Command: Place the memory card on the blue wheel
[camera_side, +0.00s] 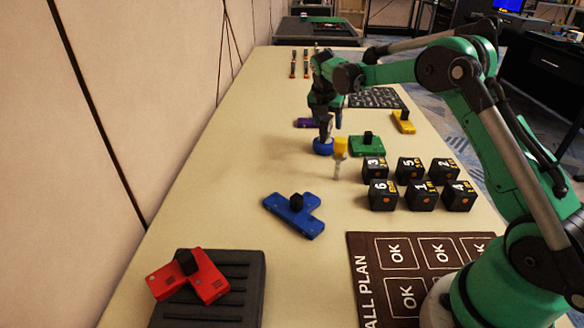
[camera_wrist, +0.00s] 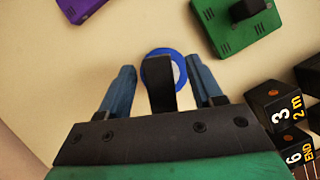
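The blue wheel (camera_side: 322,147) sits on the table directly below my gripper (camera_side: 326,128). My gripper's two blue fingers (camera_wrist: 161,72) stand apart, one on each side of a dark upright slab (camera_wrist: 158,75). The slab covers part of the wheel. Gaps show between the slab and both fingers. I cannot tell whether the slab is a handle on the wheel or a separate piece. No thing is clearly recognisable as a memory card.
A green piece (camera_side: 367,147), a purple piece (camera_side: 306,122) and black numbered cubes (camera_side: 421,196) are nearby. A blue piece (camera_side: 287,220) and a red piece on a dark tray (camera_side: 240,300) lie nearer the camera. The table's left is clear.

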